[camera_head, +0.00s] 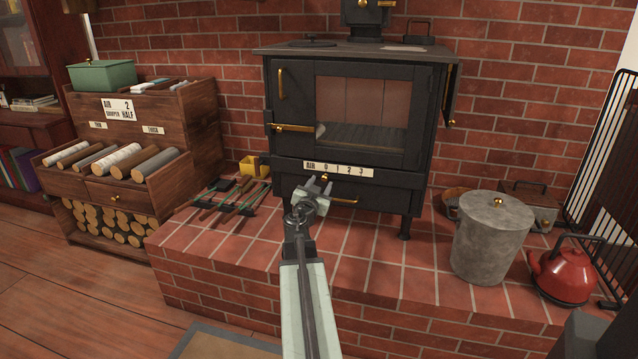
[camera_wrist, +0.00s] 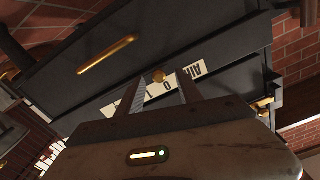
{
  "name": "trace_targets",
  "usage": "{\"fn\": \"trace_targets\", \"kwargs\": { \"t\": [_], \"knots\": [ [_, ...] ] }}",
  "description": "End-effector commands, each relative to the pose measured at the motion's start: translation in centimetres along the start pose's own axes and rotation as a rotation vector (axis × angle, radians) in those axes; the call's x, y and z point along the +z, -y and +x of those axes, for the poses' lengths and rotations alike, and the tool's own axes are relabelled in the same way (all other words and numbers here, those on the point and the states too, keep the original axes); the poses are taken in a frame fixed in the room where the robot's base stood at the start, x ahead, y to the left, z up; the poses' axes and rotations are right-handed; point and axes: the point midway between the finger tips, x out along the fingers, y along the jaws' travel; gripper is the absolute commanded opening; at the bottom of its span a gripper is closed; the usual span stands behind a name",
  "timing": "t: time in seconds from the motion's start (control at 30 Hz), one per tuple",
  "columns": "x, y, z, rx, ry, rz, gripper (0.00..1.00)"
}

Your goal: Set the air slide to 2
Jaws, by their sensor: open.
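The black stove (camera_head: 350,105) stands on the brick hearth. A white air scale (camera_head: 345,170) marked AIR, 0, 1, 2, 3 runs across its front below the door. The small brass knob of the air slide (camera_head: 324,178) shows just under the scale, about below the 0. My gripper (camera_head: 320,188) is open right in front of it. In the wrist view the knob (camera_wrist: 158,76) appears between the two fingers of my gripper (camera_wrist: 157,90), and part of the scale (camera_wrist: 153,93) shows upside down behind them. I cannot tell whether a finger touches the knob.
A sign (camera_head: 117,108) on the wooden log rack reads AIR 2, DAMPER HALF. A brass drawer handle (camera_head: 343,201) is just below my gripper. Fire tools (camera_head: 232,197) lie left on the hearth; a metal bin (camera_head: 490,240) and red kettle (camera_head: 565,272) stand right.

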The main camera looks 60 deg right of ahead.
Motion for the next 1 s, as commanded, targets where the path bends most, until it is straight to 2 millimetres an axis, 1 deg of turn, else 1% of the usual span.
{"fn": "trace_targets", "kwargs": {
  "t": [0.03, 0.1, 0.33, 0.37, 0.4, 0.5, 1.0],
  "knots": [
    [-0.05, -0.2, 1.07, 0.003, -0.001, 0.0, 0.43],
    [-0.11, -0.44, 1.64, 0.004, -0.001, 0.0, 0.43],
    [-0.12, -0.48, 1.66, 0.003, 0.0, 0.0, 0.43],
    [-0.11, -0.47, 1.66, 0.003, 0.0, 0.0, 0.37],
    [-0.11, -0.47, 1.65, 0.003, 0.0, 0.0, 0.26],
    [-0.11, -0.44, 1.64, 0.002, 0.0, 0.0, 0.0],
    [-0.07, -0.33, 1.6, 0.001, 0.0, 0.0, 0.0]
  ]
}}
